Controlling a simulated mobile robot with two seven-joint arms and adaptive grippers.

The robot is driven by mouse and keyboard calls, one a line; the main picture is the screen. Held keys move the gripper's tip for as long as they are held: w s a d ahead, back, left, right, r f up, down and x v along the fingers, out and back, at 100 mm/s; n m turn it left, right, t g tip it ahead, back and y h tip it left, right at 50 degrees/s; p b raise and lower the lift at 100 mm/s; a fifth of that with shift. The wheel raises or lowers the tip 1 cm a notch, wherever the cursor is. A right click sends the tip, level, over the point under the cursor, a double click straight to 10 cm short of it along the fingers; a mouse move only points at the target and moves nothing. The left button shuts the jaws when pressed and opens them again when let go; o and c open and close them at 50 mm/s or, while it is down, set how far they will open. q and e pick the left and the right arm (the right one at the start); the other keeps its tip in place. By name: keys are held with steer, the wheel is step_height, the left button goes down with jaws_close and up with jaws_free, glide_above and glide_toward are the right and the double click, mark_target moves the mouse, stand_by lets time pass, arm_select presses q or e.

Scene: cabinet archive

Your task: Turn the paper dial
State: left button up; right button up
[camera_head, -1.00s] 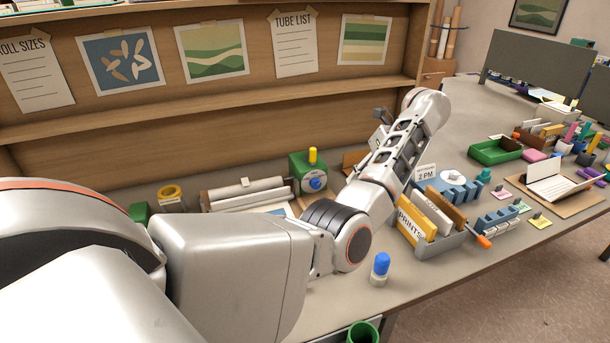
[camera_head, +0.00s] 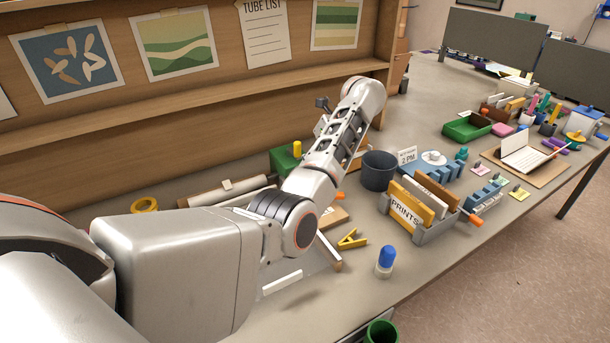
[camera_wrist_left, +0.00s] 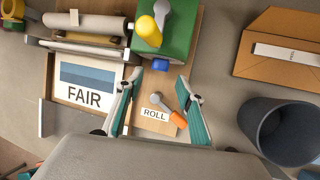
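A green box (camera_wrist_left: 178,25) with a yellow knob (camera_wrist_left: 148,32) on it stands at the top middle of the left wrist view. A small blue knob (camera_wrist_left: 160,64), apparently the dial, is on its near face. In the head view the green box (camera_head: 281,160) and yellow knob (camera_head: 297,148) show beside my arm, which hides the blue knob. My left gripper (camera_wrist_left: 158,80) is open and empty. Its fingertips lie on either side of the blue knob in the picture; I see no contact. The arm hides this gripper in the head view. My right gripper is not in view.
A ROLL card (camera_wrist_left: 155,114) and orange-tipped lever (camera_wrist_left: 178,119) lie below the box. A FAIR print (camera_wrist_left: 88,82) is left; a dark bin (camera_wrist_left: 282,130) is right. A PRINTS file holder (camera_head: 424,232) and blue-capped bottle (camera_head: 386,262) stand near the front edge.

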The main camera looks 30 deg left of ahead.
arm_select(q)
steer(key=shift+x, duration=2.35)
jaws_close()
